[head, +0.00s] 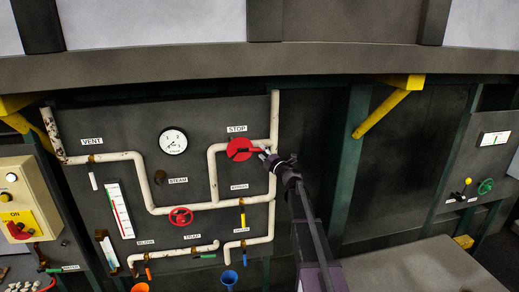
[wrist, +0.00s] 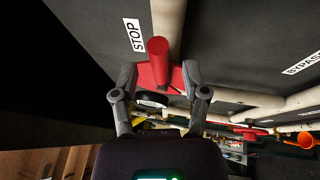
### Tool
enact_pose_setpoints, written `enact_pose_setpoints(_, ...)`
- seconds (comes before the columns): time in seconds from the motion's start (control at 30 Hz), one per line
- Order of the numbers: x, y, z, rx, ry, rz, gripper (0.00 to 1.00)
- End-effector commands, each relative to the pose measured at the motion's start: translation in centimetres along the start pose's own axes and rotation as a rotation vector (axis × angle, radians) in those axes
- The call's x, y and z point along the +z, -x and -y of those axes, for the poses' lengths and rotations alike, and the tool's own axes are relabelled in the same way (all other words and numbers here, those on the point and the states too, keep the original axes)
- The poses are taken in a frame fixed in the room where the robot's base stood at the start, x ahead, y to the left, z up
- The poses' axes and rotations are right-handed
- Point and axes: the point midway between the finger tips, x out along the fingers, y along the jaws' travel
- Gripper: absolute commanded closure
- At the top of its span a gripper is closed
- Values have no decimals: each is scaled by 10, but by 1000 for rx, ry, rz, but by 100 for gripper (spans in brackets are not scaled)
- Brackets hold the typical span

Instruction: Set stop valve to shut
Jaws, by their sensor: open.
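The stop valve (head: 239,149) is a red round part on the white pipe, just under the STOP label (head: 237,129) in the head view. A red bar reaches from it to the right, toward my gripper (head: 266,153). In the wrist view the red valve part (wrist: 155,68) lies between the two fingertips of my gripper (wrist: 160,80), which is open around it. Whether either finger touches the red part I cannot tell. The STOP label also shows in the wrist view (wrist: 133,35).
A pressure gauge (head: 173,141) sits left of the valve. A red handwheel (head: 181,216) and a yellow-handled valve (head: 242,215) are lower on the panel. White pipes run close around my gripper. A grey surface (head: 410,268) stands at lower right.

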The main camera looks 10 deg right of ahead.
Motion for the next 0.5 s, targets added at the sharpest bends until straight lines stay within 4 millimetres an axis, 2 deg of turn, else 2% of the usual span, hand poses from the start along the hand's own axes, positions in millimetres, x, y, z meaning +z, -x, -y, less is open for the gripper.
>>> enact_pose_setpoints(0.03, 1, -9, 0, 0, 0, -1, 42)
enact_pose_setpoints(0.2, 1, -20, 0, 0, 0, 1, 42)
enact_pose_setpoints(0.5, 0, -24, 0, 0, 0, 1, 42)
